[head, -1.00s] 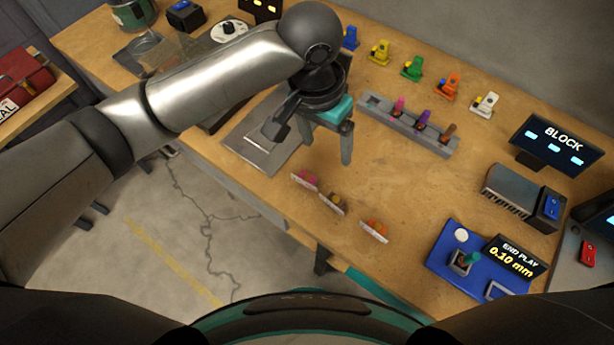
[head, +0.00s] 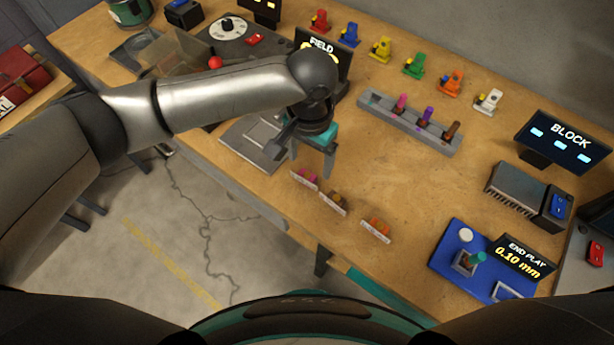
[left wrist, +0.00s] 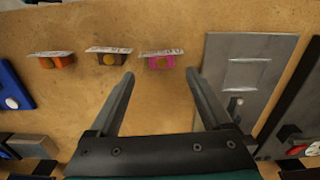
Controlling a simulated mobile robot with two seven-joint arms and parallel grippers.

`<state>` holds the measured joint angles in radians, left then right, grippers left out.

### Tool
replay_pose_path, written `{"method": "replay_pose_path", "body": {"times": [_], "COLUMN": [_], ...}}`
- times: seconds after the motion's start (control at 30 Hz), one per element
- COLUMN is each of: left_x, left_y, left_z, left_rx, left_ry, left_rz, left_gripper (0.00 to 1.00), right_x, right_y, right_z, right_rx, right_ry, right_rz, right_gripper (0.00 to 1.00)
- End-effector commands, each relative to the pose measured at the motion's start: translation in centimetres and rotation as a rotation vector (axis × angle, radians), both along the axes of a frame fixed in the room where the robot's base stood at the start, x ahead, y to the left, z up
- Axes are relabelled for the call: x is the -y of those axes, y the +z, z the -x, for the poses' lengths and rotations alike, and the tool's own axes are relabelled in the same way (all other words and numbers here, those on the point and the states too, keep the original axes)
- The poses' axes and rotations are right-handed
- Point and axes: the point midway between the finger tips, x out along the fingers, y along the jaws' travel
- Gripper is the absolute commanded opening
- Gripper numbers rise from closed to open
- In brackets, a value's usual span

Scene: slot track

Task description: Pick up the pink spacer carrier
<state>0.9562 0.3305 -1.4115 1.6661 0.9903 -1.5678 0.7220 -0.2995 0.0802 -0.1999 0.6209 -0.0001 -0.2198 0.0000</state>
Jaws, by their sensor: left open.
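The pink spacer carrier (head: 306,177) sits on the wooden bench near its front edge, with a white label plate along one side. In the left wrist view the pink carrier (left wrist: 161,62) is just beyond the fingertips, in line with the gap between them. My left gripper (head: 311,163) is open and empty, just behind the carrier in the head view. The left gripper's two fingers (left wrist: 160,75) stand apart in the left wrist view. I cannot tell its exact height above the bench. My right gripper is not in view.
A brown carrier (head: 334,203) and an orange carrier (head: 376,229) stand in a row with the pink one. A grey plate (head: 252,148) lies left of the gripper. A grey slotted rack (head: 375,105) with coloured pegs is behind. Bare bench lies right of the gripper.

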Motion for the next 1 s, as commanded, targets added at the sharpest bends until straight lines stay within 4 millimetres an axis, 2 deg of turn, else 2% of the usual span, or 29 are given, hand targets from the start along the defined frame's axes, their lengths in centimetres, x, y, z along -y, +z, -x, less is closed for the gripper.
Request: {"method": "replay_pose_path", "body": {"times": [0.33,0.63,1.0], "left_x": [-0.5,-0.5,-0.5], "left_y": [-4.7,-5.1,-5.0], "left_z": [0.3,0.3,0.3], "left_rx": [0.000,0.000,0.000], "left_ry": [0.000,-0.001,-0.001], "left_rz": [-0.001,0.000,0.000], "left_gripper": [0.82,0.82,0.42], "right_x": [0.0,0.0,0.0], "right_y": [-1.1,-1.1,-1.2], "right_z": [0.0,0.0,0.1], "right_rx": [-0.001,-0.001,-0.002], "right_ry": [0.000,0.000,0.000], "right_rz": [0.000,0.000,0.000], "right_gripper": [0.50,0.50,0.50]}}
